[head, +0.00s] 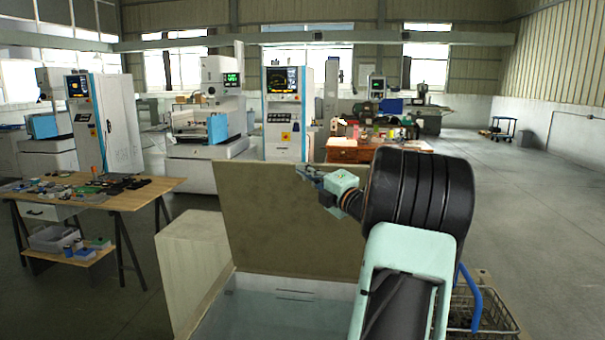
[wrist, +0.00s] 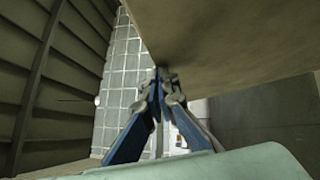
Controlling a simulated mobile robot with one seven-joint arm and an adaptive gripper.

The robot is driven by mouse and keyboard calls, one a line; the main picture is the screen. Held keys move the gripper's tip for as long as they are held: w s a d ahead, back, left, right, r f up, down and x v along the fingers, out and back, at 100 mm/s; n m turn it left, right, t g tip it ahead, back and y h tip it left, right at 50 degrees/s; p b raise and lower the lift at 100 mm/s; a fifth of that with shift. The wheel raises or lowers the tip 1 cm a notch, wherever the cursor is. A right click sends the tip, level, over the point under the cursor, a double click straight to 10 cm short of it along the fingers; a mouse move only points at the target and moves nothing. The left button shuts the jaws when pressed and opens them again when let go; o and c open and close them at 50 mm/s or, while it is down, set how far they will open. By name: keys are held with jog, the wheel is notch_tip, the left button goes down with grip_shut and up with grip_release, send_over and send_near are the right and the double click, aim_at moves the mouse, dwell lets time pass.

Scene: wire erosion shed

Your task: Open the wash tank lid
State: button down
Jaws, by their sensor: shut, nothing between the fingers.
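The wash tank lid (head: 270,215) is a brownish flat panel standing raised, close to upright, at the far side of the wash tank (head: 213,300). The tank's opening shows below it, with pale bluish water or lining inside. My gripper (head: 305,172) is at the lid's upper right edge in the head view. In the wrist view the lid (wrist: 235,45) fills the upper right, and my gripper (wrist: 163,75) has its fingertips together at or very near the lid's edge. Nothing shows between the fingers. I cannot tell whether they touch the lid.
A wooden table (head: 95,190) with small parts stands at the left. A pale block (head: 190,260) adjoins the tank's left side. A wire basket (head: 485,315) is at the lower right. Machines and a red-brown bench (head: 350,152) stand behind the lid.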

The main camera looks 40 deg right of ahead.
jog(key=w+d+r+m+g+p, duration=0.1)
jog(key=w+d+r+p, duration=0.1)
jog(key=w+d+p, duration=0.4)
jog(key=w+d, duration=0.3)
jog(key=d, duration=0.3)
jog(key=shift+w, duration=0.15)
jog(key=shift+a+r, duration=0.1)
